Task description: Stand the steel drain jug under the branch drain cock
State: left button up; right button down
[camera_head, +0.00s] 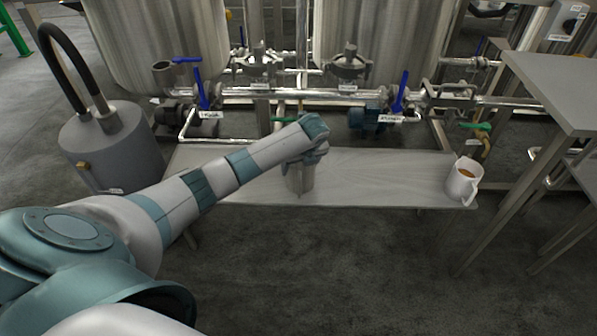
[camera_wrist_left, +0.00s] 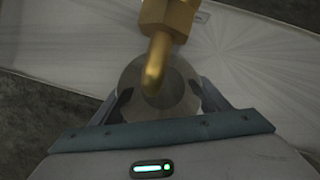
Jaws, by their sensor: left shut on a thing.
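The steel drain jug (camera_head: 301,182) is upright at the middle of the low bench; I cannot tell whether its base touches the bench top. My left gripper (camera_wrist_left: 160,94) is shut on the jug, one finger on each side, and the jug's round mouth (camera_wrist_left: 187,100) shows between them. A brass drain cock (camera_wrist_left: 165,18) with a bent spout (camera_wrist_left: 155,65) overlaps the jug's mouth in the left wrist view. In the head view a green cock handle (camera_head: 284,119) shows just behind my wrist; the cock's body is hidden there. My right gripper is not in view.
A white mug (camera_head: 455,187) with brown liquid stands at the right end of the low bench (camera_head: 390,175). Another green-handled cock (camera_head: 474,126) is behind it. Steel tanks and blue-handled pipework line the back. A grey canister (camera_head: 112,150) is left, a grey table (camera_head: 560,85) right.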

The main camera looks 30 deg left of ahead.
pick_arm(q)
jog(key=shift+w+a, duration=0.2)
jog(key=shift+a, duration=0.05)
notch_tip(320, 180, down, 3)
jog(key=shift+a+b, duration=0.1)
jog(key=shift+b, duration=0.4)
jog(key=shift+f, duration=0.25)
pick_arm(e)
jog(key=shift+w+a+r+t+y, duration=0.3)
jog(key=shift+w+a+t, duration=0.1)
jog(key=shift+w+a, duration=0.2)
pick_arm(q)
jog(key=o, duration=1.2)
jog(key=shift+c, duration=0.2)
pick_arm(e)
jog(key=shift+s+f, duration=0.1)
pick_arm(q)
jog(key=shift+r, duration=0.1)
